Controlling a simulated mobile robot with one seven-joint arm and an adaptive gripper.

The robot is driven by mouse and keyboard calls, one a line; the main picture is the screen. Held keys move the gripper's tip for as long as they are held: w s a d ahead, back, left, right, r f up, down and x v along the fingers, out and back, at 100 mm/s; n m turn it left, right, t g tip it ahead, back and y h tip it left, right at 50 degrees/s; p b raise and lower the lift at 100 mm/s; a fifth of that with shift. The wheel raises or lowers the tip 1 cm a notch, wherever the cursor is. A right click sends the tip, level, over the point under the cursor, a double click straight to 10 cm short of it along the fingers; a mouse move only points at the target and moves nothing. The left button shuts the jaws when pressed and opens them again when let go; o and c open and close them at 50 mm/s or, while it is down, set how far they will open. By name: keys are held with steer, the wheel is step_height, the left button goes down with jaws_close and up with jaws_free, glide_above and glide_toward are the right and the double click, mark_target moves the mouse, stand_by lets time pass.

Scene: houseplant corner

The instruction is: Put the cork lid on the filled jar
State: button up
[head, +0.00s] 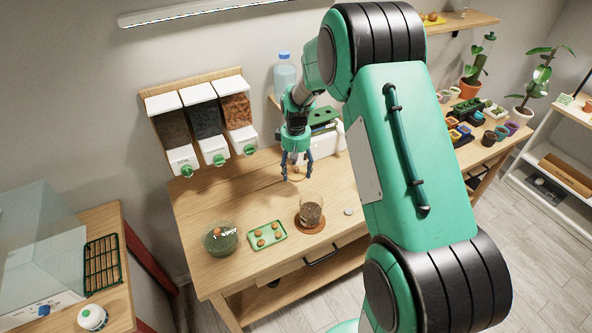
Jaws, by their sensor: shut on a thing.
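The filled jar (311,209) is clear glass with dark brown soil in it. It stands upright on a round brown coaster (318,228) near the front of the wooden bench, and its top looks open. My gripper (297,175) points down above the bench, behind and slightly left of the jar and apart from it. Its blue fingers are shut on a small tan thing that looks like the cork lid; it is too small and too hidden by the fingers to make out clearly.
A green tray (250,246) with several brown balls lies left of the jar. A glass bowl (220,239) of greenery stands farther left. A small grey disc (348,211) lies right of the jar. Wall dispensers (206,118) hang at back left.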

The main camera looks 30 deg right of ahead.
steer(key=shift+a, duration=0.1)
steer(key=shift+m, duration=0.8)
steer(key=a+r, duration=0.1)
steer(key=a, duration=0.3)
steer(key=a+r, duration=0.1)
steer(key=a, duration=0.4)
steer(key=a+r, duration=0.2)
steer(key=a, duration=0.3)
steer(key=shift+s+r+p, duration=0.1)
steer(key=shift+s+p, duration=0.05)
steer(key=shift+p, duration=0.15)
steer(key=shift+s+r+p, duration=0.25)
steer(key=shift+p, duration=0.05)
steer(key=shift+c, duration=0.5)
steer(key=s+d+r+n+p, duration=0.2)
steer(key=s+d+n+p, duration=0.1)
steer(key=s+d+p, duration=0.3)
steer(key=s+d+r+n+p, duration=0.3)
steer(key=s+d+p, duration=0.3)
steer(key=s+p, duration=0.2)
steer(key=shift+d+r+p, duration=0.15)
steer(key=shift+d+p, duration=0.05)
steer(key=shift+p, duration=0.4)
steer(key=shift+f, duration=0.2)
steer(key=shift+w+f+b, duration=0.1)
steer(key=shift+f+b, duration=1.7)
steer(key=shift+f, duration=1.15)
steer(key=shift+f, duration=0.2)
